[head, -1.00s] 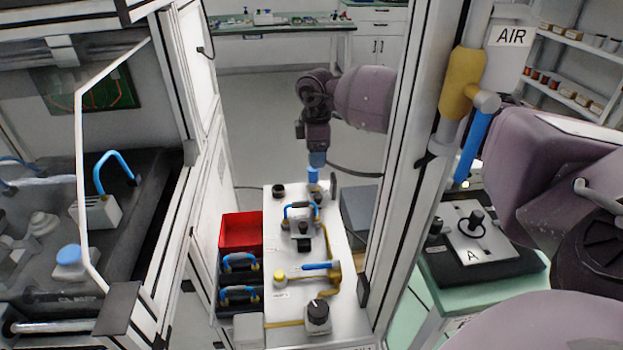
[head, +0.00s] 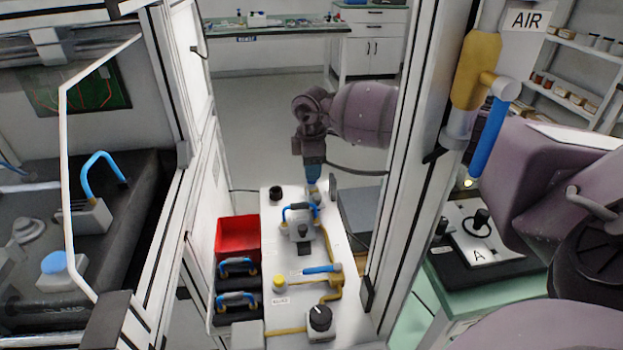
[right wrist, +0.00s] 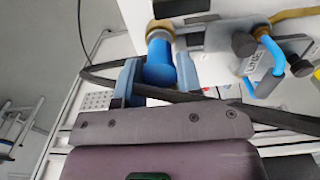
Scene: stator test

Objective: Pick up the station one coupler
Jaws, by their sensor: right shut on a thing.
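The station one coupler appears to be the blue cylinder (right wrist: 158,62) in the right wrist view, between my right gripper's blue-grey fingers (right wrist: 160,78). My right gripper (head: 313,181) is shut on it, pointing down at the far end of the white bench. The coupler's far end meets a grey collar beside a yellow pipe; I cannot tell whether it is still seated. In the head view the fingers mostly hide it. My left gripper is not in view.
The white bench (head: 280,250) carries a blue-handled unit (head: 300,228), a blue lever (head: 322,269) and a black knob (head: 320,318). A red bin (head: 238,237) stands left. A black cable (right wrist: 200,98) crosses near my fingers. A white post (head: 395,200) stands right.

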